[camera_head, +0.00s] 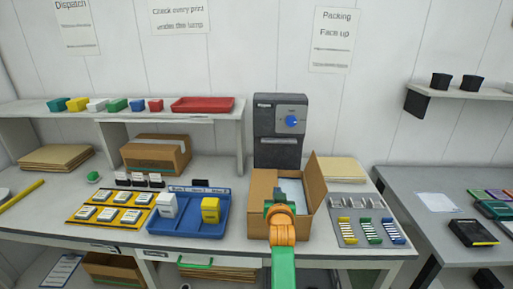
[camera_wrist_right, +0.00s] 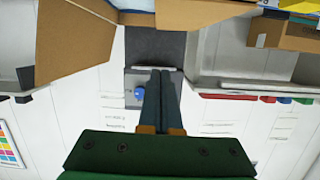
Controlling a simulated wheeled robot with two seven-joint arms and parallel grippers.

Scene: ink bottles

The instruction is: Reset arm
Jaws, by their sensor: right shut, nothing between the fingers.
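My right arm reaches up from the bottom of the head view, and its right gripper (camera_head: 278,207) is in front of and over the open cardboard box (camera_head: 260,222). In the right wrist view the two dark fingers of the right gripper (camera_wrist_right: 160,72) lie together, shut and empty. Part of the box (camera_wrist_right: 75,42) shows at the top of that view, which looks upside down. My arm hides part of the box's front and inside. Something pale shows in the box. My left gripper is in neither view.
A blue tray (camera_head: 187,228) holds a white and a yellow bottle, left of the box. A yellow rack (camera_head: 88,222) with several labelled items stands further left. A grey tray (camera_head: 349,238) with coloured strips is right. A dark machine (camera_head: 278,152) stands behind. A shelf (camera_head: 130,114) is back left.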

